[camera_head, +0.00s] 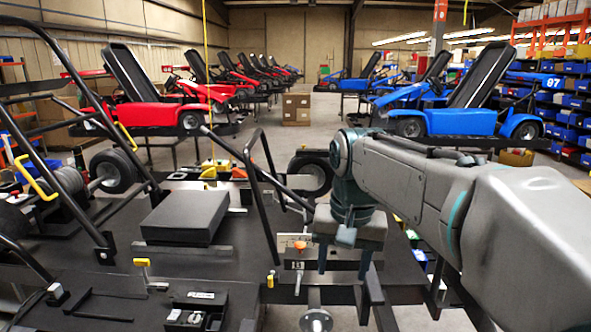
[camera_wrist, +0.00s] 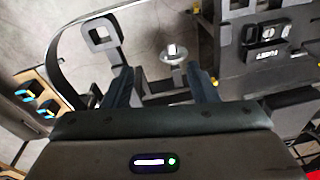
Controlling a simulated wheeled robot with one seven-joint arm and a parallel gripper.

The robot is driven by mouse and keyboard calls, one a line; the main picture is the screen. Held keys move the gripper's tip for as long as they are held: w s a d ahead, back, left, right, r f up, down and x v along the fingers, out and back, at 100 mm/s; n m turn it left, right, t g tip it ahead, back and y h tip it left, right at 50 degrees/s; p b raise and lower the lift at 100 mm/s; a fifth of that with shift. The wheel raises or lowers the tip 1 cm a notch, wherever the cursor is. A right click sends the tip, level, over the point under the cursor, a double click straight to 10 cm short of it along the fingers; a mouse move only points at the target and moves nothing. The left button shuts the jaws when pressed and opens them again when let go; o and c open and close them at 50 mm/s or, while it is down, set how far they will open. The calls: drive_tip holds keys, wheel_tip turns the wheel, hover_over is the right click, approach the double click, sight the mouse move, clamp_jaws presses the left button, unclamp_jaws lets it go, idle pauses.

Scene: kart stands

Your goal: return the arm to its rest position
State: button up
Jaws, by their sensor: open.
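My arm reaches in from the right in the head view, across the front of a kart frame (camera_head: 110,240) on a dark stand. My gripper (camera_head: 343,268) points down at the frame's right side, with its two fingers apart. In the wrist view my gripper (camera_wrist: 164,82) is open with nothing between the fingers. A round metal hub with a bright stub (camera_wrist: 172,52) shows beyond the fingertips. The hub also shows at the bottom of the head view (camera_head: 316,320). Whether the fingers touch the frame cannot be told.
A black tray of small parts (camera_head: 197,312) lies on the stand, left of my gripper. Bent black bars (camera_head: 262,190) rise close to my gripper. Red karts (camera_head: 145,112) and blue karts (camera_head: 465,120) stand behind. Blue bins (camera_head: 570,115) line the right shelves.

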drive_tip(key=s+d+f+n+t, duration=0.1)
drive_tip(key=s+d+f, duration=0.2)
drive_tip(key=s+f, duration=0.3)
drive_tip(key=s+d+f+n+t, duration=0.1)
drive_tip(key=s+d+f, duration=0.3)
drive_tip(key=s+f, duration=0.2)
drive_tip(key=shift+s+f, duration=0.3)
drive_tip(key=shift+s, duration=0.45)
idle(0.6)
